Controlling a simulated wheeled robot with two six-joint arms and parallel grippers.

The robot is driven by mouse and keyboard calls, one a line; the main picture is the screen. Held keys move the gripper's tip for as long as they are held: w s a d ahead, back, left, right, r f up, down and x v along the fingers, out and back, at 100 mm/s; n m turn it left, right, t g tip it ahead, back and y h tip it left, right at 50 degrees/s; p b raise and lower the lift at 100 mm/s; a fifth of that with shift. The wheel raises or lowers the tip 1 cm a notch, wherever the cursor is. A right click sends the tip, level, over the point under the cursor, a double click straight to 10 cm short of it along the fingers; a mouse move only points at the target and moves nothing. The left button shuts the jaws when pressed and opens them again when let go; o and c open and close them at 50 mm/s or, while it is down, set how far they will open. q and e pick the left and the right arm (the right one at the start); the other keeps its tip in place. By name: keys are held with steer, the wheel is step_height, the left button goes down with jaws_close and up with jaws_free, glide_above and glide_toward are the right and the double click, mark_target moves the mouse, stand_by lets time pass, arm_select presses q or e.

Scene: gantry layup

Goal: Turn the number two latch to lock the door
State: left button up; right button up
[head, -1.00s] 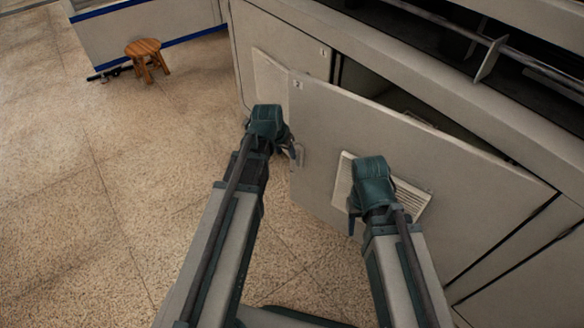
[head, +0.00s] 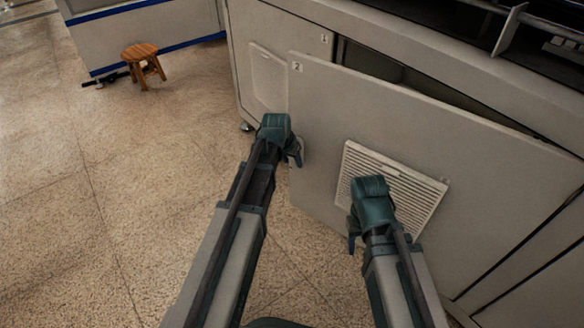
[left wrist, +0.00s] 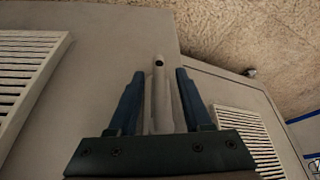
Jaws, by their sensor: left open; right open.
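The grey door marked 2 (head: 400,125) stands ajar, with a dark gap along its top edge. Its latch, a pale grey handle (left wrist: 159,95), lies between the two fingers of my left gripper (left wrist: 160,76) in the left wrist view. In the head view my left gripper (head: 292,158) is at the door's left edge and hides most of the latch. It is open around the handle; I cannot tell whether either finger touches it. My right gripper (head: 354,232) is open and empty in front of the door's vent (head: 415,190).
The neighbouring door marked 1 (head: 305,60) is at the left, flush with the cabinet. A wooden stool (head: 140,58) stands at the far left by a blue-striped unit (head: 150,25). The speckled floor (head: 90,190) on the left is clear.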

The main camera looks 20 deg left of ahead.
arm_select(q)
steer(key=shift+f, duration=0.1)
jaws_close()
stand_by(1.4)
